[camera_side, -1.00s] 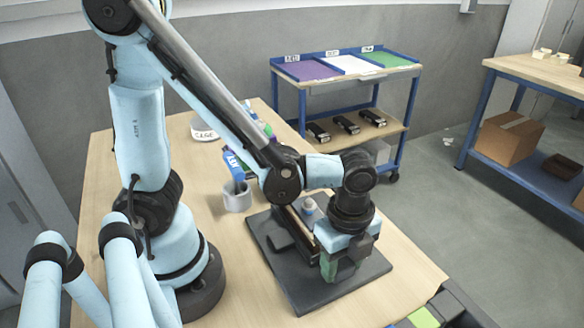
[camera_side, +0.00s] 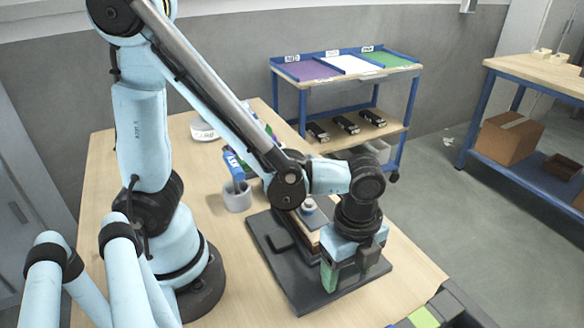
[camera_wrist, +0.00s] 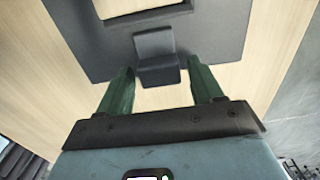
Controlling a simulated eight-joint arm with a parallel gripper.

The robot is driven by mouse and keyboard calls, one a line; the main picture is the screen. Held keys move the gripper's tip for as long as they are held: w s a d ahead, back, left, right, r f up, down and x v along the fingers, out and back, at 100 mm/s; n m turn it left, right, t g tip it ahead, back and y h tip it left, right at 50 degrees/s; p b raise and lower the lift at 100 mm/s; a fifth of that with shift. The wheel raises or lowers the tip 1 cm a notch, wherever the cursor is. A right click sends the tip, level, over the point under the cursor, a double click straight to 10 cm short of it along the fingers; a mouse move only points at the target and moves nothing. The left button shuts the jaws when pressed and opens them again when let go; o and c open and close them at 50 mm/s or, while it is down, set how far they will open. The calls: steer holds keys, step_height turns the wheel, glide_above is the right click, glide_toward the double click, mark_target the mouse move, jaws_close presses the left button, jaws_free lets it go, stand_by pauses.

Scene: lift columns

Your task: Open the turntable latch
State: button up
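A dark grey plate (camera_side: 292,283) with the latch fixture lies on the wooden table. A round grey knob (camera_side: 308,206) and a light wooden-coloured part stand on it, partly hidden behind my arm. My gripper (camera_side: 345,280) points down over the plate's front right part. In the wrist view my gripper (camera_wrist: 162,84) has its two green fingers wide apart. A small grey block-like tab (camera_wrist: 157,62) shows between and just beyond the fingertips, apart from both fingers. Whether this tab is the latch handle, I cannot tell.
A grey cup (camera_side: 237,197) with a blue-labelled item stands left of the plate, and a white labelled container (camera_side: 204,131) is farther back. A dark bin with green pieces (camera_side: 424,317) is at the front right edge.

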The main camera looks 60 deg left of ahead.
steer(key=shift+r, duration=0.1)
steer(key=shift+a+r, duration=0.1)
steer(key=shift+r, duration=3.3)
